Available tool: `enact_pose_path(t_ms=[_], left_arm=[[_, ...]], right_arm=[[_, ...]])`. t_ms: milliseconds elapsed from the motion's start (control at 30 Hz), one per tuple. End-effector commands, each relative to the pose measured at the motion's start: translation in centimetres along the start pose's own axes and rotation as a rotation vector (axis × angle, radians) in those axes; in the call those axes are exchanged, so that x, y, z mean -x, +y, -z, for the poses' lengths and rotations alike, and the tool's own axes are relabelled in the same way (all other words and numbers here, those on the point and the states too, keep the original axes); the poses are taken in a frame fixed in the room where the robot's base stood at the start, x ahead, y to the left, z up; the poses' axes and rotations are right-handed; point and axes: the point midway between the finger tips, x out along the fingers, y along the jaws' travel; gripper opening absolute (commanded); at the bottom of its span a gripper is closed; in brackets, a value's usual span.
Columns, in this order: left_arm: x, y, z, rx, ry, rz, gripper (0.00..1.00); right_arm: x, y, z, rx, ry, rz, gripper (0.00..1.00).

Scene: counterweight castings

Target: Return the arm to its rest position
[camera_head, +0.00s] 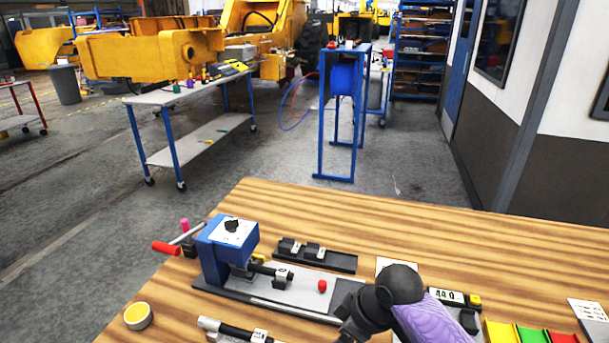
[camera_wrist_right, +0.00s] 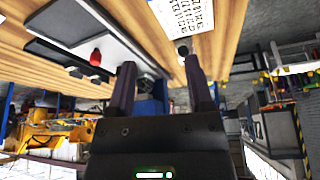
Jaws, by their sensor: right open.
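My right arm comes in at the bottom of the head view, with its dark wrist (camera_head: 400,285) above the front of the wooden table. My right gripper (camera_wrist_right: 160,75) shows in the right wrist view with two dark fingers spread apart. Nothing is held between them. In that view the table and a red knob (camera_wrist_right: 96,57) lie beyond the fingers. My left gripper is in neither view.
The wooden table (camera_head: 420,220) carries a blue fixture (camera_head: 212,262) with a red-handled crank (camera_head: 166,248), a black tray (camera_head: 335,262), a yellow-topped round tin (camera_head: 138,316) and colored bins (camera_head: 532,333) at right. The table's back right is clear.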

Motion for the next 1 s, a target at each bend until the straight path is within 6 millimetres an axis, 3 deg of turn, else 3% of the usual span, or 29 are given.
enact_pose_path(t_ms=[367, 567, 767, 1000], left_arm=[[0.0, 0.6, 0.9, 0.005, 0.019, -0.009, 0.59], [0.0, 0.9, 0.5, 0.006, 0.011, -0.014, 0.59], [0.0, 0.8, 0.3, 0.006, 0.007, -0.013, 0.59], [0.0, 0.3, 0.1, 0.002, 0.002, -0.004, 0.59]], right_arm=[[-1.8, -4.5, -2.5, -0.108, 0.013, -0.005, 0.66], [-2.0, -7.7, -5.2, -0.238, 0.016, -0.036, 0.66], [-1.2, -10.3, -8.7, -0.407, 0.002, -0.097, 0.66], [1.2, -13.0, -13.7, -0.631, -0.047, -0.206, 0.66]])
